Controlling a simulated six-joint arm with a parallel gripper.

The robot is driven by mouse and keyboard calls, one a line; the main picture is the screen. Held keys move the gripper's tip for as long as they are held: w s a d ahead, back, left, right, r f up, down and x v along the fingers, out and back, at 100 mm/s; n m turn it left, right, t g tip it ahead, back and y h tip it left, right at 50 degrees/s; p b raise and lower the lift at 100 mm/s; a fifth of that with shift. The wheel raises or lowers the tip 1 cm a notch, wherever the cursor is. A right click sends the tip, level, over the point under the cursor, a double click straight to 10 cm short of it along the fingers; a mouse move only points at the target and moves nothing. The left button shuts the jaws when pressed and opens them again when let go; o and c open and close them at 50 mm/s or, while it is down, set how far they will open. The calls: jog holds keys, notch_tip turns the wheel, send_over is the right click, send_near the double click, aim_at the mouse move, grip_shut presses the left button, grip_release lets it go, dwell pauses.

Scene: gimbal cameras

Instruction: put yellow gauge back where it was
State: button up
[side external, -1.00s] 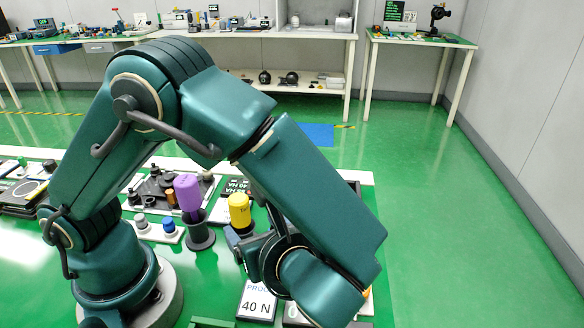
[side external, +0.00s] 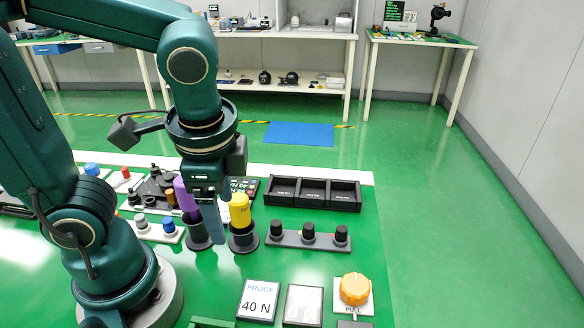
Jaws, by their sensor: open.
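The yellow gauge (side external: 240,210) stands upright in a round dark holder (side external: 243,241) on the green table. The purple gauge (side external: 185,196) stands in another dark holder (side external: 198,236) to its left. My gripper (side external: 214,226) points down beside the yellow gauge, with a finger showing between the two gauges. It is open and nothing is visibly held. The gripper's second finger is not clearly seen, and I cannot tell whether the visible finger touches either gauge.
A grey strip with several black knobs (side external: 307,236) lies right of the yellow gauge. Behind it is a black three-compartment tray (side external: 313,190). A "PROOF 40 N" plate (side external: 258,300), a pale plate (side external: 303,304) and an orange knob (side external: 354,289) lie in front.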

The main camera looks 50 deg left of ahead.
jog(key=n+t, duration=0.1)
jog(key=n, duration=0.1)
jog(key=r+n+t+h, duration=0.1)
jog(key=n+t, duration=0.1)
jog(key=n, duration=0.1)
jog(key=r+n+t+h, duration=0.1)
jog(key=n, duration=0.1)
jog(key=shift+w+a+r+t, duration=0.1)
jog(key=shift+w+a+t, duration=0.15)
jog(key=shift+a+t, duration=0.05)
